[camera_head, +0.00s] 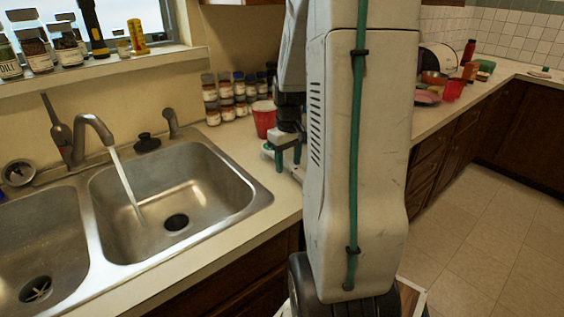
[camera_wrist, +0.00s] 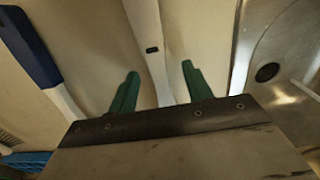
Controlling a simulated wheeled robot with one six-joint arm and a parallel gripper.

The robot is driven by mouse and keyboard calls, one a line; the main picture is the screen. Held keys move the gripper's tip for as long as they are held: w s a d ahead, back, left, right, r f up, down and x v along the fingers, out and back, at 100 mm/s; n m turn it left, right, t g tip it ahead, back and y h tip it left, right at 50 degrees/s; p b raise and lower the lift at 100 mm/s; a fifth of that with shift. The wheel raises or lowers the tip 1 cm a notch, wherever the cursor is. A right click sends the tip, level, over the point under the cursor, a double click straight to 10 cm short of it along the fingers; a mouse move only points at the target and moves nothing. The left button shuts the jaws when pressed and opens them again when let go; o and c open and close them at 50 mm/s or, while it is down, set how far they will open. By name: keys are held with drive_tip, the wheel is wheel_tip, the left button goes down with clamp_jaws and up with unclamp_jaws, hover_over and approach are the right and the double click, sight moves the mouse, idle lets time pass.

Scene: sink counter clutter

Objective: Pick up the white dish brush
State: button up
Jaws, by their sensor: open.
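A long white handle (camera_wrist: 153,35) with a small dark slot, which looks like the white dish brush, lies on the counter in the wrist view. My gripper (camera_wrist: 160,72) is open, with one green finger on each side of this handle. Bare counter shows between the handle and each finger, so neither finger visibly grips it. The handle's near end passes out of sight behind the gripper body, and its far end leaves the picture. In the head view my gripper (camera_head: 288,164) is low over the counter right of the sink; the brush cannot be made out there.
A dark blue and white tool (camera_wrist: 35,50) lies left of the handle, and blue bristles (camera_wrist: 25,160) show at lower left. The sink basin (camera_wrist: 290,55) is close on the right. A red cup (camera_head: 264,118) and several spice jars (camera_head: 226,105) stand behind my gripper.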

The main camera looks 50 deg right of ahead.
sight(289, 164)
drive_tip(key=c, duration=1.1)
drive_tip(key=shift+r, duration=0.85)
wheel_tip(289, 164, up, 2)
drive_tip(key=shift+s+a+r, duration=0.1)
drive_tip(key=shift+s+a, duration=0.05)
drive_tip(key=s+a+r, duration=0.1)
drive_tip(key=s+a, duration=1)
drive_tip(key=shift+s, duration=0.1)
